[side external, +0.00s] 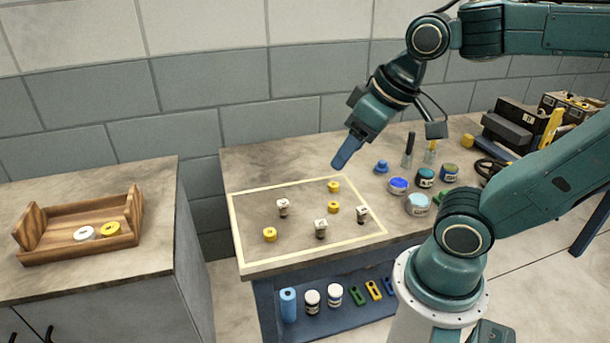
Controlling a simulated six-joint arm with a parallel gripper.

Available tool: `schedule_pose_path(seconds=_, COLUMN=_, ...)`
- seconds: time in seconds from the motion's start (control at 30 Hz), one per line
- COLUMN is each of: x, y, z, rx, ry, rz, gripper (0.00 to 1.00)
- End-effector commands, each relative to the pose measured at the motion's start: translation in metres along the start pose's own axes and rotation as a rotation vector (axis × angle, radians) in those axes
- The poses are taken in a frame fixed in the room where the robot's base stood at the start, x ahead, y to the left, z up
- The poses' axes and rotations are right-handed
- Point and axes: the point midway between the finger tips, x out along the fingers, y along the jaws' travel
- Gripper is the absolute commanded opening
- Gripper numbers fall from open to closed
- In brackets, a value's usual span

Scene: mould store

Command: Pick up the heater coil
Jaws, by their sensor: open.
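My gripper (347,153), with blue fingers, hangs tilted above the back right of the taped area on the bench. It is open with nothing visible between its fingers, and it is clear of the small parts below. Inside the pale tape outline lie three yellow ring-like parts, at the back (334,187), just in front of it (333,208) and at the front left (270,235). Three small white-topped parts with dark lower bodies stand among them, at left (283,207), front (320,228) and right (361,214). I cannot tell which part is the heater coil.
A wooden tray (75,248) on the left cabinet (90,292) holds a white ring (84,233) and a yellow ring (110,229). A gap separates cabinet and bench (240,165). Several jars (418,204) and tools crowd the bench's right side. Jars stand on the lower shelf.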

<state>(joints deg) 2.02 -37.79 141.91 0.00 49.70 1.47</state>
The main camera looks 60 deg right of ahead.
Motion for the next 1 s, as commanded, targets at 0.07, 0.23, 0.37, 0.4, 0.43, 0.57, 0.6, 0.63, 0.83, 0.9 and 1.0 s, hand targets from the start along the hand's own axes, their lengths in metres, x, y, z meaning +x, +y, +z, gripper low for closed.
schedule_pose_path(seconds=0.07, x=0.008, y=0.004, z=-0.007, rx=0.033, ry=-0.025, rz=0.01, gripper=0.56)
schedule_pose_path(seconds=0.23, x=0.029, y=0.015, z=-0.024, rx=0.113, ry=-0.071, rz=0.032, gripper=0.56)
schedule_pose_path(seconds=0.37, x=0.048, y=0.026, z=-0.035, rx=0.176, ry=-0.107, rz=0.049, gripper=0.56)
schedule_pose_path(seconds=0.4, x=0.054, y=0.029, z=-0.038, rx=0.194, ry=-0.119, rz=0.054, gripper=0.56)
schedule_pose_path(seconds=0.43, x=0.058, y=0.032, z=-0.041, rx=0.209, ry=-0.127, rz=0.058, gripper=0.56)
schedule_pose_path(seconds=0.57, x=0.079, y=0.044, z=-0.049, rx=0.273, ry=-0.162, rz=0.074, gripper=0.56)
schedule_pose_path(seconds=0.6, x=0.086, y=0.048, z=-0.051, rx=0.292, ry=-0.172, rz=0.079, gripper=0.56)
schedule_pose_path(seconds=0.63, x=0.091, y=0.051, z=-0.052, rx=0.307, ry=-0.181, rz=0.083, gripper=0.56)
schedule_pose_path(seconds=0.83, x=0.127, y=0.073, z=-0.058, rx=0.406, ry=-0.234, rz=0.107, gripper=0.56)
schedule_pose_path(seconds=0.9, x=0.14, y=0.081, z=-0.058, rx=0.44, ry=-0.253, rz=0.116, gripper=0.56)
schedule_pose_path(seconds=1.0, x=0.159, y=0.093, z=-0.057, rx=0.49, ry=-0.28, rz=0.128, gripper=0.56)
